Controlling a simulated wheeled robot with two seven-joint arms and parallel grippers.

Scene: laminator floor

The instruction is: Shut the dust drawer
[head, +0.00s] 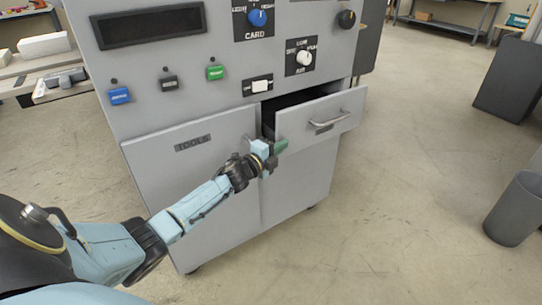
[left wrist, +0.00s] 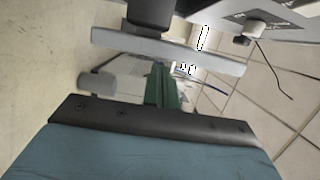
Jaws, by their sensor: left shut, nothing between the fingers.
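The dust drawer (head: 304,122) sticks out of the right side of the grey cabinet in the head view, with a dark gap above its front panel. A silver bar handle (head: 329,122) is on its front. My left gripper (head: 281,147) is shut and empty, just left of and below the drawer front's left edge, near the cabinet doors. I cannot tell if it touches the drawer. In the left wrist view the shut green fingertips (left wrist: 164,88) point toward a grey panel edge (left wrist: 165,50). My right gripper is not in view.
The cabinet has a TOOLS door (head: 193,147) and a panel with knobs and coloured switches (head: 215,72). A dark grey bin (head: 515,210) stands on the floor at right. A bench (head: 45,70) is at left.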

